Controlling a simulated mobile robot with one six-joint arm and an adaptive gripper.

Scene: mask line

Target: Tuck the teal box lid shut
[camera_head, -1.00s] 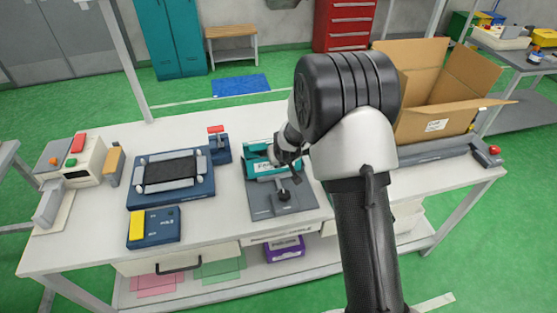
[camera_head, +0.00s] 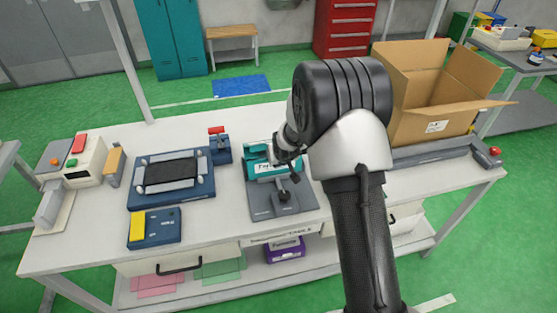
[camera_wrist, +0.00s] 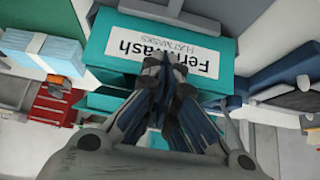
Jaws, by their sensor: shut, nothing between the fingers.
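The teal box (camera_head: 255,153) sits on a grey fixture plate (camera_head: 262,208) in the middle of the workbench. In the wrist view, its teal panel with a white label (camera_wrist: 120,22) fills the upper middle, and another teal part (camera_wrist: 98,101) shows below it. My gripper (camera_wrist: 165,62) is shut and empty, with its fingertips over the lower edge of the labelled panel. I cannot tell whether they touch it. The fingers hide part of the box front, and I cannot tell how far the lid is closed. In the head view my wrist covers the box's right side.
A dark clamp knob (camera_head: 284,195) stands on the fixture plate in front of the box. A blue frame fixture (camera_head: 135,196) and a blue-yellow control box (camera_head: 154,228) are to the left. An open cardboard carton (camera_head: 432,125) stands at the back right. Pale blue stacked sheets (camera_wrist: 45,50) show in the wrist view.

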